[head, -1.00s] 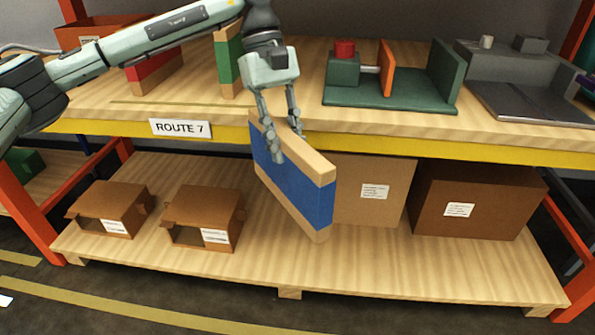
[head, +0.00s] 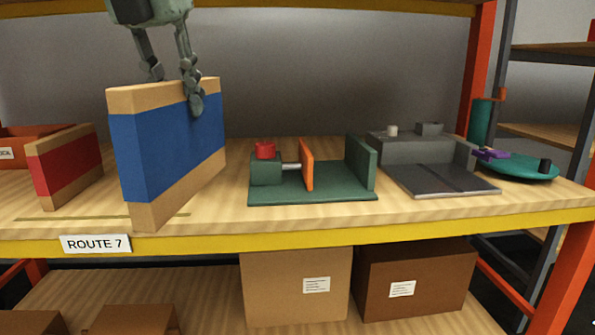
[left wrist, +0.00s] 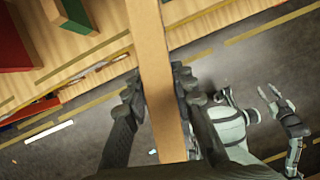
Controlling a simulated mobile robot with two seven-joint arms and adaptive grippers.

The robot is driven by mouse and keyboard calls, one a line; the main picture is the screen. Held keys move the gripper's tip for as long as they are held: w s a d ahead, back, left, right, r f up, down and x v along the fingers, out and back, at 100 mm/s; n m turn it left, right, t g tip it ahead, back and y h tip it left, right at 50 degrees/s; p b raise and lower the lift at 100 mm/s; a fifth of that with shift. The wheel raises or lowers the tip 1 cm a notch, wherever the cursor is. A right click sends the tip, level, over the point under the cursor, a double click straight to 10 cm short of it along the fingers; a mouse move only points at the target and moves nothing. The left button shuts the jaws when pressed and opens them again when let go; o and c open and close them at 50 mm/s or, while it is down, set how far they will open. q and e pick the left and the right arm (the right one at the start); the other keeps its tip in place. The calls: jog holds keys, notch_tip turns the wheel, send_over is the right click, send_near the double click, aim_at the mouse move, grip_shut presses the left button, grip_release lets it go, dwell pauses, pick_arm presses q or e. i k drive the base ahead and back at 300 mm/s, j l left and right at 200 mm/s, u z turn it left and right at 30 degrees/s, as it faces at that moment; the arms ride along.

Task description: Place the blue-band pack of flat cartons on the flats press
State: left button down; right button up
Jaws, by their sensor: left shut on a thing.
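The blue-band pack (head: 168,152) is a flat tan slab with a wide blue band, held upright. My left gripper (head: 172,92) is shut on its top edge. In the left wrist view the pack's narrow tan edge (left wrist: 160,85) runs between the fingers (left wrist: 160,95), with floor beneath. In the head view the pack hangs at the shelf's front, left of the press. The flats press (head: 312,194) appears to be the green base with an orange plate, a green end wall and a red knob; its bay is empty. My right gripper (left wrist: 272,100) shows open and empty in the left wrist view.
A red-band pack (head: 68,172) stands on the shelf at left; a green one (left wrist: 70,14) shows in the left wrist view. A grey fixture (head: 425,160) and teal turntable (head: 525,167) stand right of the press. Boxes (head: 295,285) fill the lower shelf.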

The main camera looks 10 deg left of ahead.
aim_at(346, 176)
jog(key=i+l+u, duration=0.15)
jog(key=i+l, duration=0.25)
jog(key=i+l+u, duration=0.1)
jog(key=i+l, duration=0.3)
jog(key=l, duration=0.2)
jog(key=i+l+u, duration=0.15)
jog(key=i+l, duration=0.2)
jog(key=l, duration=0.2)
